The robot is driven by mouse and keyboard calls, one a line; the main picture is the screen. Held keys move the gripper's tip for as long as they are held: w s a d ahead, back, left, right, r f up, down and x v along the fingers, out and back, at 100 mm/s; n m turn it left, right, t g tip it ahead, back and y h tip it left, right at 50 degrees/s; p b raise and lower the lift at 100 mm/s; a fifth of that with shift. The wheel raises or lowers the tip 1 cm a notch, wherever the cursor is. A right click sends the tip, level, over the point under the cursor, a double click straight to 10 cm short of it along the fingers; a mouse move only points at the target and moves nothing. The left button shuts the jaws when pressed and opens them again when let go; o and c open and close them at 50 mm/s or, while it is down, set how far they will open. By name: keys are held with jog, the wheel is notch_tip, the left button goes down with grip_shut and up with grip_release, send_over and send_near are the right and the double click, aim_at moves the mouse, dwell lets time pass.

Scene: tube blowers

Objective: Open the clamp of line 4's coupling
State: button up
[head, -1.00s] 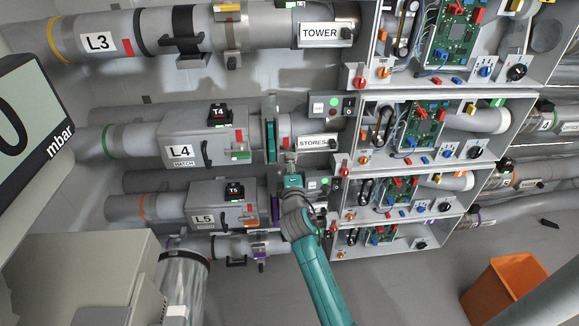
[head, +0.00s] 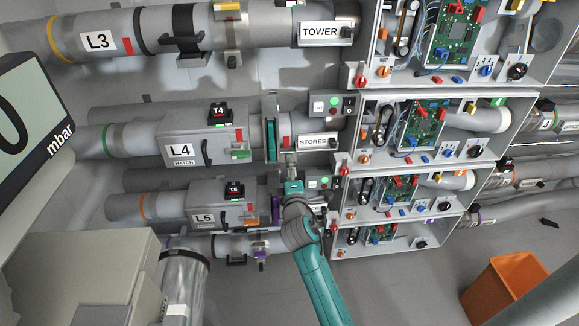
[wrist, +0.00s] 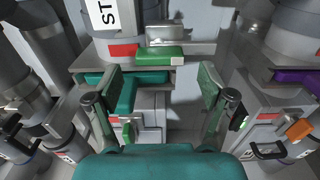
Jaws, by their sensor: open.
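Line 4 is the grey pipe labelled L4 (head: 179,151) in the head view, with a STORES plate at its right. Its coupling has a teal ring (head: 271,128). In the wrist view, a green lever (wrist: 159,54) with a pale tip sits beside a red mark under the plate lettered "ST"; it looks like the clamp's handle. My gripper (wrist: 160,84) is open and empty, its two fingers spread on either side below the lever, apart from it. In the head view my gripper (head: 291,171) is just below the coupling; the clamp itself is hard to make out there.
Line 5 (head: 203,218) runs close below, with a purple part (wrist: 296,78) at right in the wrist view. Line 4's hatch box (head: 210,128) lies left of the coupling. Open electronics cabinets (head: 480,112) stand to the right. An orange bin (head: 508,288) is on the floor.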

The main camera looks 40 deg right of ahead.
jog(key=v, duration=0.9)
jog(key=shift+s+a, duration=0.15)
jog(key=shift+f, duration=0.1)
